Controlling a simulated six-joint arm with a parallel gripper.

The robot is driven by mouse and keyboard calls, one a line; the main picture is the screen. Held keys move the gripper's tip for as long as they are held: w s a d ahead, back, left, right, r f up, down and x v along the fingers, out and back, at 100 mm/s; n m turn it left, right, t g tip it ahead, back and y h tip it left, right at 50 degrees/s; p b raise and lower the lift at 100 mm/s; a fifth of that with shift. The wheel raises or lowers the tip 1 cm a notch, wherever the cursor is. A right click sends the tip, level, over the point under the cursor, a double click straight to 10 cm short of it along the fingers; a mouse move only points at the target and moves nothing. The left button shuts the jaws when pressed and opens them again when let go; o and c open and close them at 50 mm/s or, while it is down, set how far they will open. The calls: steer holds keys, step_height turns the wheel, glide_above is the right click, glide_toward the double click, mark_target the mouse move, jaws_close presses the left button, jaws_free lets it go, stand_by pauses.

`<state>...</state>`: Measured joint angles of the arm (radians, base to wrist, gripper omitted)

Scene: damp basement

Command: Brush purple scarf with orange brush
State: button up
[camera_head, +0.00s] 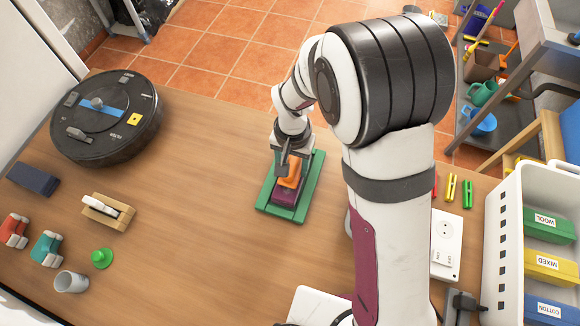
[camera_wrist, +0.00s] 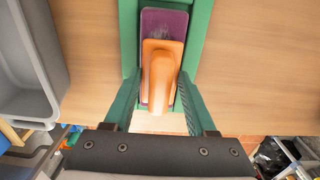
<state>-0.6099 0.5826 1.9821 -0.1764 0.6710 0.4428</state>
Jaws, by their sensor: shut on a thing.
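The purple scarf (camera_head: 284,198) lies folded flat on a green board (camera_head: 314,178) on the wooden table. In the wrist view the scarf (camera_wrist: 165,22) shows beyond the brush, with a pale greyish patch near the brush's far end. The orange brush (camera_head: 292,171) is over the scarf; it also shows in the wrist view (camera_wrist: 160,68), its handle towards me. My gripper (camera_head: 284,163) is shut on the brush, with a finger on each side in the wrist view (camera_wrist: 161,88). The brush hides the middle of the scarf, and I cannot tell whether its bristles press on it.
A black robot vacuum (camera_head: 107,115) sits at the table's back left. A wooden block with a white roller (camera_head: 108,211), a green knob (camera_head: 102,258) and a grey cup (camera_head: 71,281) stand front left. A white crate (camera_head: 508,215) with labelled bins is right.

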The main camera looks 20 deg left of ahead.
steer(key=shift+w, duration=1)
steer(key=shift+s, duration=2.1)
steer(key=shift+w, duration=2.2)
steer(key=shift+s, duration=2.15)
steer(key=shift+s+r, duration=0.1)
steer(key=shift+r, duration=3.95)
steer(key=shift+a, duration=0.1)
